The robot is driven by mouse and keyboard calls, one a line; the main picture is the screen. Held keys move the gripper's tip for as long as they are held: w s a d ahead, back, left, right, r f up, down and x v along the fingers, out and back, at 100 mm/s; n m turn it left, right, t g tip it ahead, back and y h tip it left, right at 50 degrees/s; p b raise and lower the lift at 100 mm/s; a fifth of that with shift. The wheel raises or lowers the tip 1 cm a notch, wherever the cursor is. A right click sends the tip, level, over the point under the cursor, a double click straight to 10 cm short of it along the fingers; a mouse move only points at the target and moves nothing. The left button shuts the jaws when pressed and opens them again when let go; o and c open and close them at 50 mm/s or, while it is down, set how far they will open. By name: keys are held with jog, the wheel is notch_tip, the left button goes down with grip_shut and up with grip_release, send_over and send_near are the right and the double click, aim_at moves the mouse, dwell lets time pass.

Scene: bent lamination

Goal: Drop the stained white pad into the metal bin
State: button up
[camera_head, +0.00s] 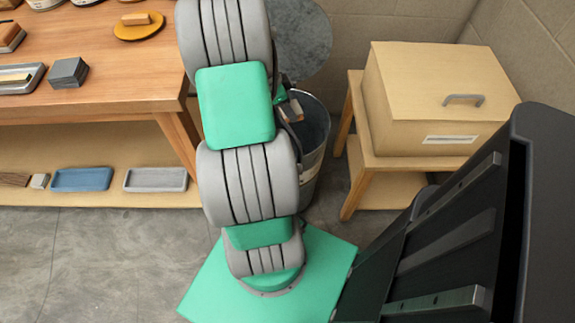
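The metal bin (318,130) stands on the floor between the workbench and the small wooden stand, partly hidden behind my arm. Its round grey lid (308,45) is raised, so the mouth is open. My arm reaches over toward the bin. Part of what seems to be my gripper (290,107) shows beside the arm at the bin's mouth. Its fingers are mostly hidden, and I cannot tell whether they are open or hold anything. I cannot make out the stained white pad in this view.
A tan box (430,95) sits on the wooden stand (355,165) at right.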

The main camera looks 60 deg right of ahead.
jog(key=o, duration=1.3)
jog(key=shift+r, duration=0.15)
jog(key=p+v, duration=0.1)
jog(key=v, duration=0.6)
jog(key=shift+w+a+r, duration=0.1)
jog(key=shift+w+r, duration=0.05)
jog(key=shift+r, duration=0.1)
